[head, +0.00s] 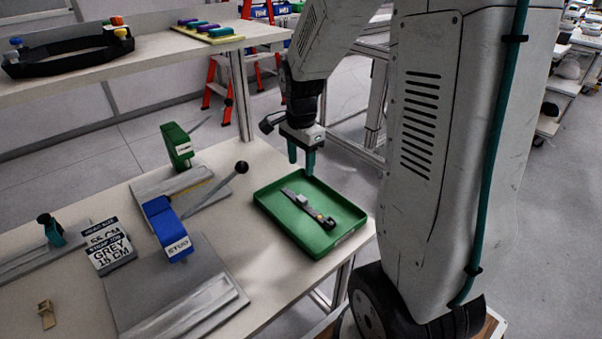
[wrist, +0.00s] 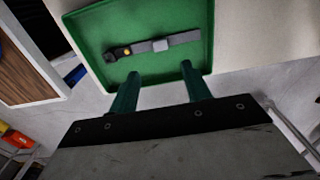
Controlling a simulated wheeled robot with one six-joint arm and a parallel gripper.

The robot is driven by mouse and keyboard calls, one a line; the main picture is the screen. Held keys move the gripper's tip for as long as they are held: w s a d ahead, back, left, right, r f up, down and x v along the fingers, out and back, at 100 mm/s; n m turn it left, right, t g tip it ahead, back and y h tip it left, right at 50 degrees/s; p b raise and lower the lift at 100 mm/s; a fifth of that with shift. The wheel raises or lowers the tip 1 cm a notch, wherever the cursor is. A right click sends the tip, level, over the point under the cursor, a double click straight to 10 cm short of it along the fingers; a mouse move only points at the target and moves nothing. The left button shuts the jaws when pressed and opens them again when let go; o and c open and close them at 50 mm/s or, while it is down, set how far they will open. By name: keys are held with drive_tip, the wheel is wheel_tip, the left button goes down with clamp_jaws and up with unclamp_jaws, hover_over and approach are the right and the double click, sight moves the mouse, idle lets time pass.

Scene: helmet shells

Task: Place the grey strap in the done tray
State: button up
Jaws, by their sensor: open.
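The grey strap (head: 301,203) lies flat inside the green tray (head: 337,237) at the right end of the bench. It has a dark end piece with a yellow-orange spot and a lighter buckle near its middle. In the wrist view the strap (wrist: 178,42) lies across the green tray (wrist: 90,29), clear of the tray walls. My gripper (head: 301,168) is above the tray's far edge, its two green fingers pointing down. In the wrist view my gripper (wrist: 160,80) has its fingers apart with nothing between them, and the strap lies beyond the fingertips, not touching them.
A blue STUD press (head: 168,232) and a green press (head: 177,146) with a long lever stand left of the tray. A sign reading GREY 15 CM (head: 108,247) stands farther left. A raised shelf (head: 150,62) runs along the back. Bare bench lies just left of the tray.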

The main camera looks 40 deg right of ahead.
drive_tip(key=s+a+r+n, duration=0.6)
drive_tip(key=s+r+n, duration=0.1)
drive_tip(key=s, duration=0.3)
drive_tip(key=s+a+r+n+t, duration=0.1)
drive_tip(key=s+a+r+n, duration=0.5)
drive_tip(key=s+n, duration=0.4)
drive_tip(key=shift+s+a+r+n, duration=0.3)
drive_tip(key=shift+s+a+r, duration=0.05)
drive_tip(key=shift+s+a, duration=0.25)
drive_tip(key=shift+w, duration=0.1)
idle(0.6)
